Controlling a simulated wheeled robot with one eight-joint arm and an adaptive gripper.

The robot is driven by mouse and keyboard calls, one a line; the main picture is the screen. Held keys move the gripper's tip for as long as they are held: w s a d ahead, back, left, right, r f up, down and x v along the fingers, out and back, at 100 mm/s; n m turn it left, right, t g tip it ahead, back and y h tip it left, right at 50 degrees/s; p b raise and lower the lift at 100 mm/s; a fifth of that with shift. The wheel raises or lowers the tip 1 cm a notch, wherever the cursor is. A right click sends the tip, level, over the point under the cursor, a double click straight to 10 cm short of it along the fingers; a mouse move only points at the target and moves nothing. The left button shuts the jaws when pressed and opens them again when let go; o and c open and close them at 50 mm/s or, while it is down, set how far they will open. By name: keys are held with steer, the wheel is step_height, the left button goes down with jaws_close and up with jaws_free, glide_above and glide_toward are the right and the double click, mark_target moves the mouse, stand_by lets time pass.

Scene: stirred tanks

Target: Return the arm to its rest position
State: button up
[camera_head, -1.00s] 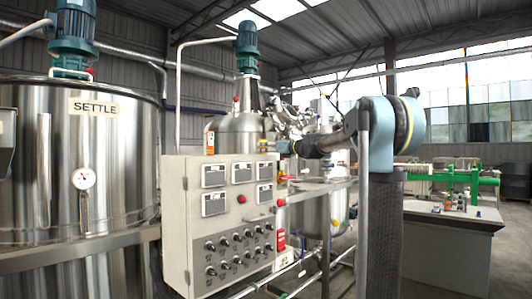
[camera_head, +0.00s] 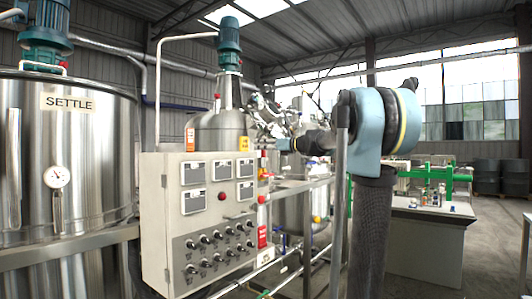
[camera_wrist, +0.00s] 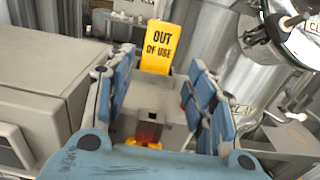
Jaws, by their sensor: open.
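My gripper (camera_wrist: 159,72) shows in the wrist view with its two blue-padded fingers spread apart and nothing held between them. Beyond the fingers is a yellow tag (camera_wrist: 160,48) reading "OUT OF USE", with a grey box-like part and a small red part below it. I cannot tell whether the fingers touch anything. In the head view my arm (camera_head: 370,125) is raised at the right of the grey control panel (camera_head: 207,225), with its forearm reaching left and away, behind the panel's right edge. The gripper's fingers are too small to make out there.
A large steel tank (camera_head: 62,160) labelled SETTLE stands at the left. A smaller steel tank (camera_head: 220,128) with a motor is behind the panel. Pipes and rails (camera_head: 300,190) run beside my arm.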

steer(key=s+d+f+n+g+h, duration=0.3)
steer(key=s+f+n, duration=0.4)
steer(key=s+f, duration=0.7)
steer(key=s+d+f+n+g+h, duration=0.3)
steer(key=s+f+n, duration=0.5)
steer(key=s+f, duration=0.6)
steer(key=s+d+f+n+g+h, duration=0.1)
steer(key=s+d+f+n+h, duration=0.3)
steer(key=s+f, duration=0.4)
steer(key=s+d+f+n+g+h, duration=0.1)
steer(key=s+d+f+n+h, duration=0.3)
steer(key=s+d+f, duration=0.5)
step_height(320, 180, down, 7)
steer(key=n, duration=0.2)
steer(key=shift+s+n+g, duration=0.25)
steer(key=shift+n+g, duration=0.05)
steer(key=shift+r, duration=0.1)
